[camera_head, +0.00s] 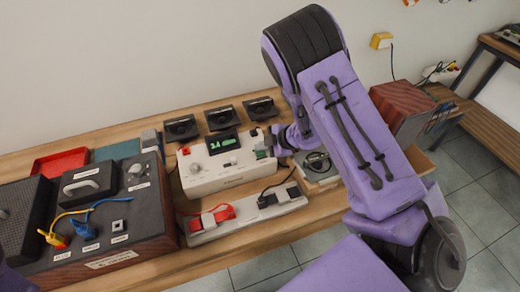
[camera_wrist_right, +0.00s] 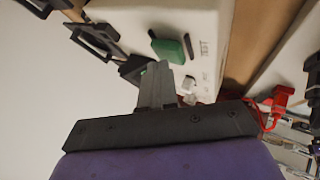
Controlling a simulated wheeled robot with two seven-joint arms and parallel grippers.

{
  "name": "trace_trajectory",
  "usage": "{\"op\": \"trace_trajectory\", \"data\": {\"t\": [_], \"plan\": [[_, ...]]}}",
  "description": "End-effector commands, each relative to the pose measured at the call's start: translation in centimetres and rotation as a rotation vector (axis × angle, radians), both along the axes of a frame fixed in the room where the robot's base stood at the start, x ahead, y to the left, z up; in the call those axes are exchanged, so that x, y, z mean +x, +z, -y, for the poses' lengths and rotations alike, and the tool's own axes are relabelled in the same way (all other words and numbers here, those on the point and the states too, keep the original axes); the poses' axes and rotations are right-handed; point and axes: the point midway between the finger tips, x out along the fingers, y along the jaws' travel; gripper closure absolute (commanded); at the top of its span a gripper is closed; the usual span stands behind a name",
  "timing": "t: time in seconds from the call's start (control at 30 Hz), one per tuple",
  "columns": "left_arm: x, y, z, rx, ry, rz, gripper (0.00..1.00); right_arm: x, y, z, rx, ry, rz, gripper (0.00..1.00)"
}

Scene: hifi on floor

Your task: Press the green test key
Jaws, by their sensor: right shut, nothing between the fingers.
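The green test key (camera_wrist_right: 170,50) sits on the white box, beside a printed TEST label, in the right wrist view. In the head view the key (camera_head: 261,154) shows small near the right end of the white box (camera_head: 205,178). My right gripper (camera_wrist_right: 157,80) is shut and empty, its fingertips close to the key in the picture; the gap in depth is hard to tell. In the head view my right gripper (camera_head: 273,141) is at the right end of the box, partly hidden by its own wrist. My left gripper is not in view.
A dark display with green digits (camera_head: 222,143) stands on the box. Several black stands (camera_head: 221,117) line the wall behind. A power strip (camera_head: 245,217) with a red plug lies in front. A dark console (camera_head: 100,225) with yellow and blue cables stands at left.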

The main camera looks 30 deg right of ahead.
Motion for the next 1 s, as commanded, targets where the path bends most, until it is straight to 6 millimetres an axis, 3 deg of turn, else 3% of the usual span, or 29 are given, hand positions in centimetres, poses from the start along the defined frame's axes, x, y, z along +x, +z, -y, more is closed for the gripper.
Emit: {"op": "trace_trajectory", "data": {"t": [0.2, 0.57, 1.0], "plan": [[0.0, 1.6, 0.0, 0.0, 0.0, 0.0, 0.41, 0.0, 1.6, 0.0, 0.0, 0.0, 0.0, 1.0], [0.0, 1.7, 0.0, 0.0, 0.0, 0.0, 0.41, 0.0, 1.6, 0.0, 0.0, 0.0, 0.0, 1.0], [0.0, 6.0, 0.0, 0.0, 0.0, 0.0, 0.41, 0.0, 6.0, 0.0, 0.0, 0.0, 0.0, 1.0]]}}
